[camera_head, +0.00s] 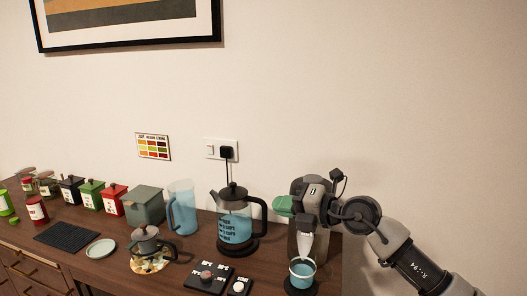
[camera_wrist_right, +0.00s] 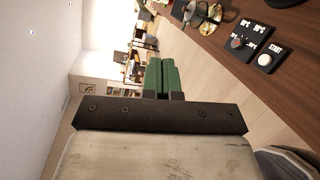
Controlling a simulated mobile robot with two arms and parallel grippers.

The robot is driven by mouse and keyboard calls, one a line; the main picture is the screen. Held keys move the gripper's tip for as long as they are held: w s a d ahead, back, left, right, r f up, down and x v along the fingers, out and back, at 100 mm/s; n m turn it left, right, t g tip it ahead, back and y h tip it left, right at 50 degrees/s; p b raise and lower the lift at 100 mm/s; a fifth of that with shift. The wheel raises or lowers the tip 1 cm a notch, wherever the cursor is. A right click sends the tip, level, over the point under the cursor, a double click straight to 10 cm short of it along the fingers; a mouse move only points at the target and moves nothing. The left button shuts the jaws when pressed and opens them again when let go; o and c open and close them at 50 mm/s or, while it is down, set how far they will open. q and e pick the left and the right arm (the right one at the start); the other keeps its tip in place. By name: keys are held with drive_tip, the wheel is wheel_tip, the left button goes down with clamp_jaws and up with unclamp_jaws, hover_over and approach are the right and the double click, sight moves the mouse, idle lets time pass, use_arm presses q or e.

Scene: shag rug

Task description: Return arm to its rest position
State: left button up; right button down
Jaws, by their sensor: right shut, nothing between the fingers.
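My right arm (camera_head: 390,245) comes in from the lower right in the head view. My right gripper (camera_head: 284,206) has green fingers that point left, above the wooden counter (camera_head: 100,268) and just right of the black-lidded kettle (camera_head: 235,225). In the right wrist view the green fingers (camera_wrist_right: 163,77) lie side by side, shut, with nothing between them. My left arm and gripper do not show.
A teal cup (camera_head: 302,270) stands on a dark round base under my right wrist, at a grey appliance partly hidden by my arm. Black button pads (camera_head: 208,278) lie left of it. A blue pitcher (camera_head: 182,208) and canisters line the wall.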

drive_tip(key=s+a+m+t+y, duration=0.2)
drive_tip(key=s+m+t+y, duration=0.1)
drive_tip(key=s+m+y, duration=0.1)
drive_tip(key=s+d+f+m+t+h, duration=0.3)
drive_tip(key=s+d+f+m+h, duration=0.2)
drive_tip(key=d+f+m+h, duration=0.6)
drive_tip(key=s+d+f+m+t+h, duration=0.2)
drive_tip(key=s+d+f+m+h, duration=0.45)
drive_tip(key=m, duration=0.85)
drive_tip(key=s+d+f+m+g, duration=0.1)
drive_tip(key=s+f+g, duration=0.55)
drive_tip(key=s, duration=0.35)
drive_tip(key=s+f+m+g, duration=0.1)
drive_tip(key=s+f+g, duration=0.5)
drive_tip(key=s, duration=0.4)
wheel_tip(320, 180, down, 28)
drive_tip(key=s+f, duration=0.1)
drive_tip(key=s, duration=0.2)
drive_tip(key=s+d+f+g, duration=0.2)
drive_tip(key=s+f, duration=1.2)
drive_tip(key=s, duration=0.1)
drive_tip(key=shift+s+d+n+h, duration=0.15)
drive_tip(key=shift+d+n+h, duration=0.2)
drive_tip(key=shift+n, duration=0.05)
